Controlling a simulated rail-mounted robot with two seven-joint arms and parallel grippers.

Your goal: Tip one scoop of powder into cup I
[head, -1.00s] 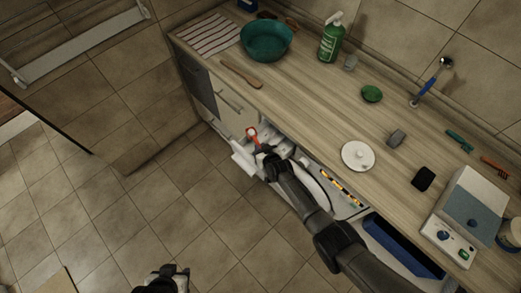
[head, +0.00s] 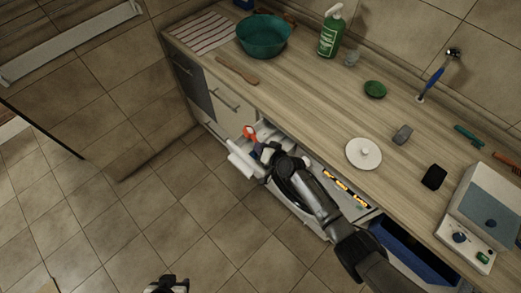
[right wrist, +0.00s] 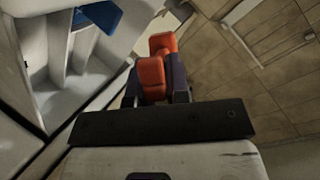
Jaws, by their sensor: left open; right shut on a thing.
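My right gripper (head: 262,150) is over the open drawer (head: 232,160) under the counter. It is shut on a red-orange thing (head: 249,132), which also shows in the right wrist view (right wrist: 152,78) between dark fingers. I cannot tell for certain what this thing is. My left gripper (head: 167,285) is open and empty, low over the floor at the bottom edge of the head view. I cannot make out a scoop, powder or a cup marked I.
The counter holds a teal bowl (head: 264,37), green bottle (head: 331,32), wooden utensil (head: 236,70), white lid (head: 364,153), black block (head: 433,177) and a white-and-blue device (head: 487,212). A second drawer with a blue inside (head: 405,245) is open at right.

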